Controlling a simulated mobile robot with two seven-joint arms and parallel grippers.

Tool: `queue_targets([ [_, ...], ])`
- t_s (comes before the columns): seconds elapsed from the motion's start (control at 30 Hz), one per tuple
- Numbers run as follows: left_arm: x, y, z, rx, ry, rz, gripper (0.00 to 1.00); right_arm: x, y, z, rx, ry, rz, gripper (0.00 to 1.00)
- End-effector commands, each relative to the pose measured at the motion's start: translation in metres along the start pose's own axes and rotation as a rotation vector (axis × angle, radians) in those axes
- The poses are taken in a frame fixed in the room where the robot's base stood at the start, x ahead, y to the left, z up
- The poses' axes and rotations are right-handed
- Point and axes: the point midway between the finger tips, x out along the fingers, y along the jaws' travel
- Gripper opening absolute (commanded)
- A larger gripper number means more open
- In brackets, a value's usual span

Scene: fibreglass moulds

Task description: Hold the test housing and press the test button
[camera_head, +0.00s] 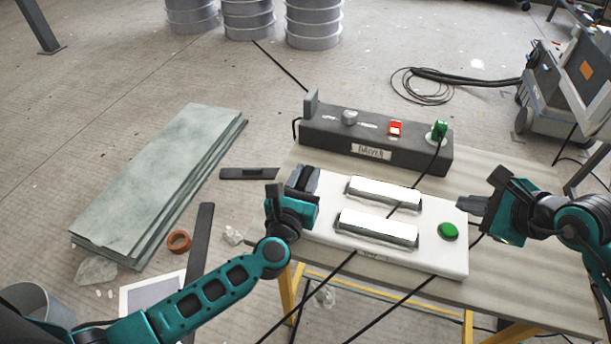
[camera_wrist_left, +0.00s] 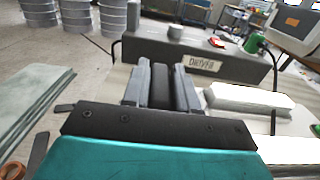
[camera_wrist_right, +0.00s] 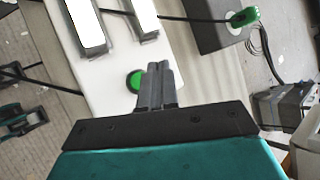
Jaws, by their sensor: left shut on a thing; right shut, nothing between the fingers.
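The test housing (camera_head: 432,205) is a white box on the table, with two bright white bars on top and a green test button (camera_head: 448,231) near its right end. My left gripper (camera_head: 303,178) is at the housing's left end. In the left wrist view its fingers (camera_wrist_left: 160,85) are shut on a black grip there. My right gripper (camera_head: 470,204) is shut and empty by the right end of the housing. In the right wrist view its fingertips (camera_wrist_right: 157,80) appear close beside the green button (camera_wrist_right: 134,81); contact cannot be told.
A dark box labelled DRIVER (camera_head: 330,140) stands behind the housing, with a red switch (camera_head: 395,128) and a green plug (camera_head: 439,130). Black cables cross the housing and table (camera_head: 540,270). Stacked green-grey sheets (camera_head: 160,180) lie on the floor at left.

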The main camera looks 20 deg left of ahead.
Motion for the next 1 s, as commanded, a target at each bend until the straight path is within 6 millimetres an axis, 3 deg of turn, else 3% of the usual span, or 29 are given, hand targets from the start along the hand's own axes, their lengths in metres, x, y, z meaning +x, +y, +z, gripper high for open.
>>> queue_targets([
  [0.3,0.0002,0.0002,0.0004,0.0,-0.001,0.0,0.0,-0.0005,-0.0004,0.0003,0.0,0.0,0.0,0.0],
  [0.33,0.0002,0.0002,0.0004,0.0,-0.001,0.0,0.28,-0.0005,-0.0004,0.0003,0.0,0.0,0.0,0.0],
  [0.63,0.0002,0.0001,0.0002,0.0,-0.001,0.0,0.57,-0.0003,-0.0002,0.0004,0.0,0.0,0.0,0.0],
  [1.0,-0.0083,-0.0002,-0.0004,0.0,0.001,-0.001,0.57,-0.0003,-0.0002,0.0004,0.0,-0.001,0.0,0.0],
])
